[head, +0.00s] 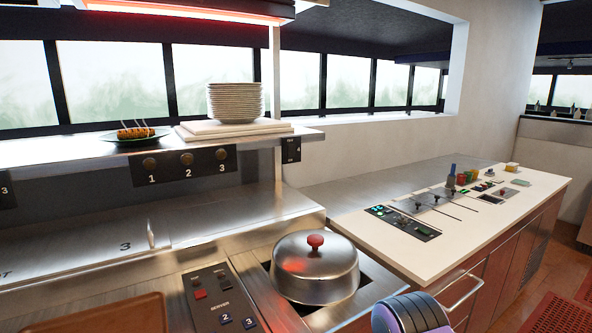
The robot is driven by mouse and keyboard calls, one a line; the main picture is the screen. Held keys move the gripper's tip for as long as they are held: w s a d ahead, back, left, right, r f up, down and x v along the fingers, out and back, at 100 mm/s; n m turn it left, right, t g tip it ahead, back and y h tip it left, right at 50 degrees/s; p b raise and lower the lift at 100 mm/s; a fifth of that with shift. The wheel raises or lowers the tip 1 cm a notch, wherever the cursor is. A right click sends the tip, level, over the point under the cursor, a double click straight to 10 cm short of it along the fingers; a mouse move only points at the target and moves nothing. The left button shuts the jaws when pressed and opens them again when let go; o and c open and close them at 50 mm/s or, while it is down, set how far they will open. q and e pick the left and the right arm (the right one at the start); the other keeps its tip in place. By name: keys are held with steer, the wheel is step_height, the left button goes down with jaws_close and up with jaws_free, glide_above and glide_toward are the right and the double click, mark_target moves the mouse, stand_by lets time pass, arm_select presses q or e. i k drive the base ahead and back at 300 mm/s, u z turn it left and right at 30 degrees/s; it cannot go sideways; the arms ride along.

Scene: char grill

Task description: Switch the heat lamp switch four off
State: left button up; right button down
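The heat lamp (190,10) glows red along its underside at the top left. A black panel with three round knobs (187,165) labelled 1, 2 and 3 sits on the front of the shelf. A small dark switch box (291,149) is at the shelf's right end; its markings are too small to read. Part of another dark panel (6,190) marked 3 is cut off at the left edge. I cannot make out a switch labelled four. Neither of my grippers shows; a ribbed part of my arm is at the bottom edge, right of centre.
A stack of plates (236,102) and a plate of food (136,135) stand on the shelf (80,152). A domed lid (315,268) with a red knob sits on the steel counter, beside a "server" button panel (222,300). A white counter (385,238) with controls extends right.

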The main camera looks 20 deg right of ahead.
mark_target(290, 147)
steer(key=z, duration=0.05)
steer(key=k, duration=0.5)
steer(key=z, duration=1.8)
steer(key=i, duration=1.05)
steer(key=u, duration=2.15)
